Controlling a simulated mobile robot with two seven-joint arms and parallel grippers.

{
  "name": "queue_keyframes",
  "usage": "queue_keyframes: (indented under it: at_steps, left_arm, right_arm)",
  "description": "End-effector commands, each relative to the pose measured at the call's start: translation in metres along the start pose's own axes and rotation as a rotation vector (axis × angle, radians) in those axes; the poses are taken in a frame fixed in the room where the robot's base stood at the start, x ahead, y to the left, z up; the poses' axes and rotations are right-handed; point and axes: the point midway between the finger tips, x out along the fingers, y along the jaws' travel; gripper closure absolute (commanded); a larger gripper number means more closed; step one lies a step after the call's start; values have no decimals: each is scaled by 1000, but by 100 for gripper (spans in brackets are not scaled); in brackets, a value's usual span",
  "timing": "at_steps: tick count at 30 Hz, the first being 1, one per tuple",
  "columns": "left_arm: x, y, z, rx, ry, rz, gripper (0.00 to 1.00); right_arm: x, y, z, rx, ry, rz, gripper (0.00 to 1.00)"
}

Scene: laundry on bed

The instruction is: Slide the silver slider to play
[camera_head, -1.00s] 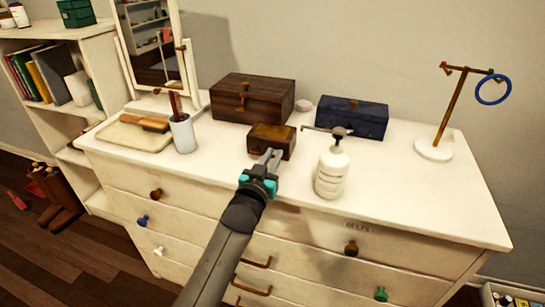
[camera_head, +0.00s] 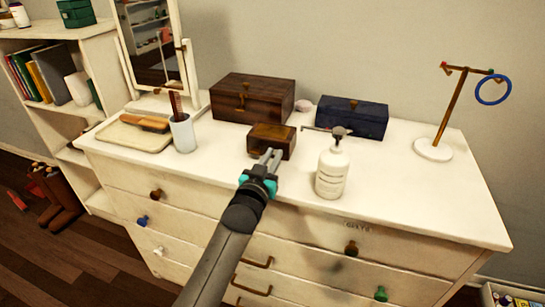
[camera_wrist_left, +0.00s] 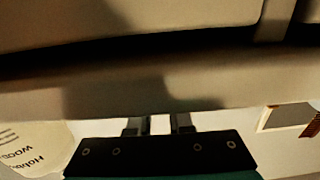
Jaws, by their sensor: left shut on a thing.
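A small brown wooden box (camera_head: 262,134) stands on the dresser top, in front of a larger dark wooden box. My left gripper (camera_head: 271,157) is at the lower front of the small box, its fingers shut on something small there. The silver slider cannot be made out apart from the grey fingers, which cover that spot. In the left wrist view the two fingers (camera_wrist_left: 158,126) show close together, and what is between them is hidden. My right gripper is not in view.
A white pump bottle (camera_head: 332,172) stands close to the right of my left gripper. The larger wooden box (camera_head: 252,96) and a dark blue box (camera_head: 352,120) are behind. A cup (camera_head: 183,134) and tray (camera_head: 110,132) stand left.

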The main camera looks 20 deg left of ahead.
Motion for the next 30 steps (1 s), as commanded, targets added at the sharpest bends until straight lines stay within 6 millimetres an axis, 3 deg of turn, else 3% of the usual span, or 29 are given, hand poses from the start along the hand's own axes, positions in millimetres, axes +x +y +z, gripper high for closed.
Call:
queue_keyframes:
  at_steps: [11, 19, 20, 27, 30]
  left_arm:
    - [0, 18, -1, -3, -1, 0, 100]
    - [0, 18, 0, 0, -1, 0, 100]
    - [0, 18, 0, 0, -1, 0, 78]
    - [0, 18, 0, 0, 0, 0, 51]
    - [0, 18, 0, 0, 0, 0, 50]
  right_arm:
    - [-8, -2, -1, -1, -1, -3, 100]
    - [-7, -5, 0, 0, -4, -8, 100]
    - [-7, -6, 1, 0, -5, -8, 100]
    - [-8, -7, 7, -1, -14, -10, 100]
    - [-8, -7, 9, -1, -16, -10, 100]
